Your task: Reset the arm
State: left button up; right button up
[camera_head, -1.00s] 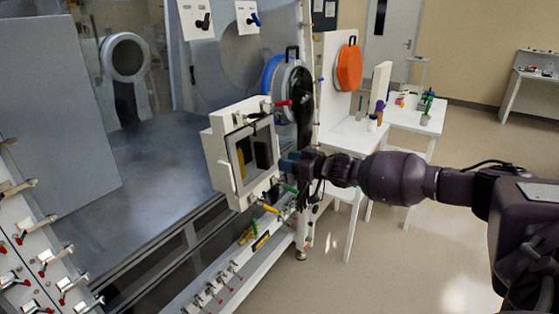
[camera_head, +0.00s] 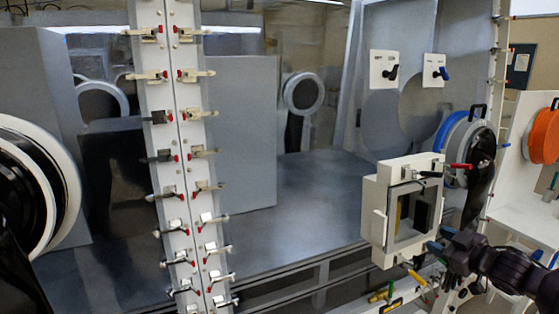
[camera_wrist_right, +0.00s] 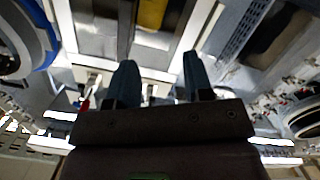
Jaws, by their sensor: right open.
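My right gripper (camera_head: 438,241) is at the lower right of the head view, by the lower right corner of a cream box-like port with a square window (camera_head: 408,208). Its arm comes in from the right. In the right wrist view the two blue fingers of my right gripper (camera_wrist_right: 158,85) stand apart with nothing between them. The port's frame (camera_wrist_right: 185,40) lies beyond the fingertips; I cannot tell whether they touch it. My left gripper is not in the head view.
A glovebox wall with a column of latches (camera_head: 188,150) fills the middle. A round blue-rimmed port (camera_head: 465,145) and an orange disc (camera_head: 546,132) are at the right. A red handle (camera_head: 459,166) sticks out above my right gripper. A large white ring port (camera_head: 62,180) stands at the left.

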jog(key=s+a+f+h, duration=0.1)
jog(key=s+a+f, duration=1)
jog(key=a+f, duration=0.15)
jog(key=s+f+m+g+h, duration=0.1)
jog(key=s+f+m, duration=0.3)
jog(key=s, duration=0.6)
jog(key=s+a+f+m+g+h, duration=0.1)
jog(key=s+f+m+g+h, duration=0.1)
jog(key=s+f, duration=0.7)
jog(key=s+m+h, duration=0.1)
jog(key=s+m, duration=0.1)
jog(key=shift+s+f+h, duration=0.2)
jog(key=shift+s+h, duration=0.1)
jog(key=shift+a, duration=0.15)
